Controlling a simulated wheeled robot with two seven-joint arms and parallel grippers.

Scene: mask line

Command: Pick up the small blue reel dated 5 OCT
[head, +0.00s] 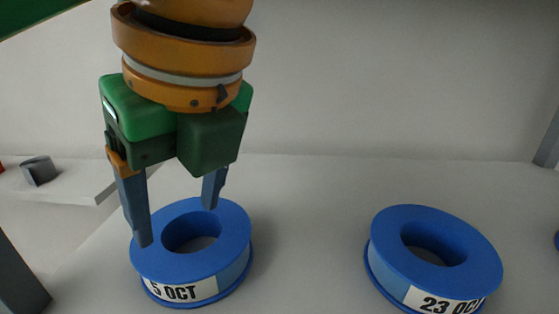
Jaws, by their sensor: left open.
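The small blue reel dated 5 OCT (221,261) lies flat on the pale surface at the lower left of the head view. Its white label faces me, and the first character is partly cut by the curve. My left gripper (178,228) is open and points down over this reel. One finger overlaps the reel's left rim and the other reaches its back rim near the hole. I cannot tell whether the fingers touch it. A second blue reel (473,258), labelled 23 OCT, lies to the right, apart from the gripper. My right gripper is out of view.
The pale surface (305,235) between the two reels is clear. A small grey block (38,170) sits on a ledge at the left. A grey post (548,145) stands at the right edge, and a piece of another blue thing (557,240) shows there. A pale wall is behind.

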